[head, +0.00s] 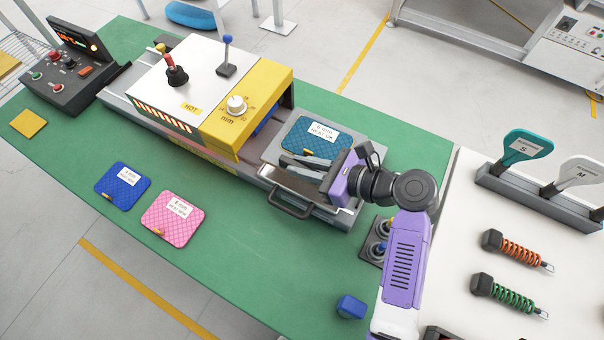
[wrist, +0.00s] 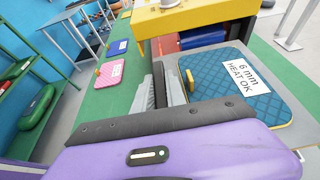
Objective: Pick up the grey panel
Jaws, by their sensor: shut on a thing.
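No panel that is plainly grey shows in either view. A teal-blue quilted panel (head: 325,128) labelled "6 mm HEAT OK" lies flat on the metal tray (head: 273,152). In the wrist view the teal panel (wrist: 262,97) has a yellow tab (wrist: 189,81) beside the fingers. My gripper (head: 302,166) is low over the near side of the tray, alongside that panel. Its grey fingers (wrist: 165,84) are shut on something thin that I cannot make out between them.
A blue panel (head: 122,187) and a pink panel (head: 172,218) lie on the green bench (head: 240,262). The white and yellow heater (head: 200,75) stands beyond the tray. The tray's dark handle (head: 290,203) juts forward.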

